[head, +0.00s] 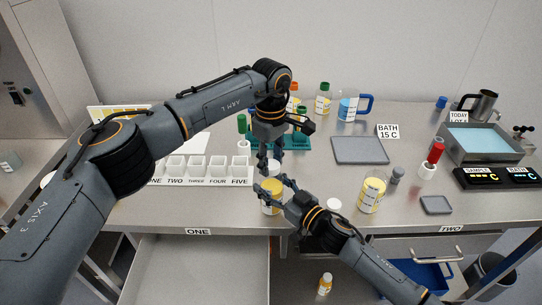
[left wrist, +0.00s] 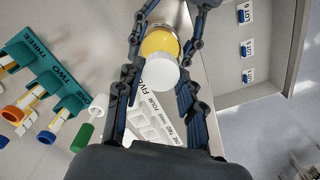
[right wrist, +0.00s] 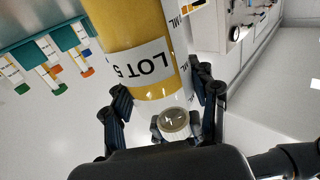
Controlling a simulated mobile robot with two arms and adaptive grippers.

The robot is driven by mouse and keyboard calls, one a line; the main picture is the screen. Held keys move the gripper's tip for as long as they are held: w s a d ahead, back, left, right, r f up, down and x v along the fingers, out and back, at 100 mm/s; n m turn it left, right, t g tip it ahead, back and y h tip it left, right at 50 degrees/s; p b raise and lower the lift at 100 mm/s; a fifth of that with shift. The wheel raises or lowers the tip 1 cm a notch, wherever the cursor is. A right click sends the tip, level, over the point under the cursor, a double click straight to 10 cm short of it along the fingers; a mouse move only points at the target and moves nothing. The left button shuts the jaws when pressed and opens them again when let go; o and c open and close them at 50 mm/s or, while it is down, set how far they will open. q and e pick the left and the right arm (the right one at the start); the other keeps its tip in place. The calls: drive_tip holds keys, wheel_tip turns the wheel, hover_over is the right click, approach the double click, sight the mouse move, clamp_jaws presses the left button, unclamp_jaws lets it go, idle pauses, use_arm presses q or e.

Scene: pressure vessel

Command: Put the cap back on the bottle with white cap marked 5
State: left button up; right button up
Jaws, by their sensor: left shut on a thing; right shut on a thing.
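The bottle marked LOT 5 (right wrist: 140,65), with yellow contents, is in my right gripper (head: 268,186) near the table's front edge. It also shows in the head view (head: 272,198) and beyond the cap in the left wrist view (left wrist: 160,41). My left gripper (head: 266,163) is above it, shut on the white cap (left wrist: 157,73). In the right wrist view the cap (right wrist: 173,122) shows its hollow underside toward the bottle's top. The cap looks apart from the bottle and roughly in line with it; the exact gap is unclear. My fingers partly hide the bottle's neck.
An open drawer (head: 200,270) lies below the front edge. White cups (head: 197,167) stand left and a teal tube rack (head: 290,141) behind. Another yellow bottle (head: 372,195) and a white round thing (head: 334,205) are right of my right gripper.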

use_arm(q)
drive_tip(key=shift+f, duration=0.6)
idle(0.6)
drive_tip(key=m, duration=1.1)
drive_tip(key=shift+d, duration=0.1)
drive_tip(key=m, duration=0.6)
drive_tip(key=o, duration=0.8)
